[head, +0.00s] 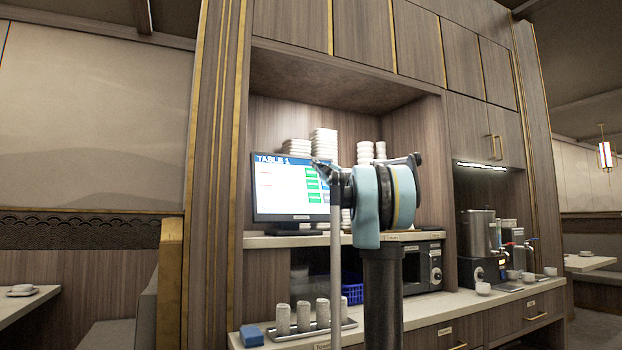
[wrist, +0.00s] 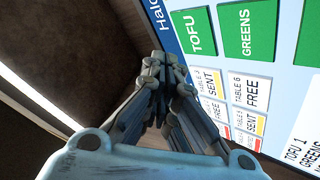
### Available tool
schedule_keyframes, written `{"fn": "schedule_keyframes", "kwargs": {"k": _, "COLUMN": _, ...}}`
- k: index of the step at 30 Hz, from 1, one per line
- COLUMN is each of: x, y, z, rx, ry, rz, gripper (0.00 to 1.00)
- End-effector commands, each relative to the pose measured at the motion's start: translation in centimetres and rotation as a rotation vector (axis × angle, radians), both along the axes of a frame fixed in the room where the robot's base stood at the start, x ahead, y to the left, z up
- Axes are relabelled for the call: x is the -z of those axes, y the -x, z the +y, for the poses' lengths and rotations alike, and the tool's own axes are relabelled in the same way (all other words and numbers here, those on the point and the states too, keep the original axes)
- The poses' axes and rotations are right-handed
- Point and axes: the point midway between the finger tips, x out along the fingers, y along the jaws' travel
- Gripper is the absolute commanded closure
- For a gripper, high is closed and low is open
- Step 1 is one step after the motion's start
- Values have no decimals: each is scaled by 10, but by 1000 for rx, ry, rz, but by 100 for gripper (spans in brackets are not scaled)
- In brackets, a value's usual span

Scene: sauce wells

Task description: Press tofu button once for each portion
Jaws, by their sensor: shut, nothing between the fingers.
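The order screen (head: 282,190) stands on the shelf in the head view, headed "TABLE 1", with a column of green buttons on its right side. In the wrist view the green TOFU button (wrist: 197,33) is at the top, with the green GREENS button (wrist: 247,30) beside it. My gripper (wrist: 154,60) is shut and empty. Its tips are just left of and below the TOFU button in that view; I cannot tell whether they touch the screen. In the head view my arm hides the screen's right edge.
Table tiles marked SENT or FREE (wrist: 247,92) lie below the buttons, partly behind my fingers. Stacked white dishes (head: 324,141) stand behind the screen.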

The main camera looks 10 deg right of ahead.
Motion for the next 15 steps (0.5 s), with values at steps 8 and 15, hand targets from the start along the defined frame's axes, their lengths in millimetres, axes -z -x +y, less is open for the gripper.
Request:
{"fn": "schedule_keyframes", "kwargs": {"k": 8, "x": 7, "y": -22, "z": 7, "rx": 0, "ry": 0, "rz": 0, "gripper": 100}}
{"fn": "schedule_keyframes", "kwargs": {"k": 15, "x": 9, "y": -27, "z": 9, "rx": 1, "ry": 0, "rz": 1, "gripper": 100}}
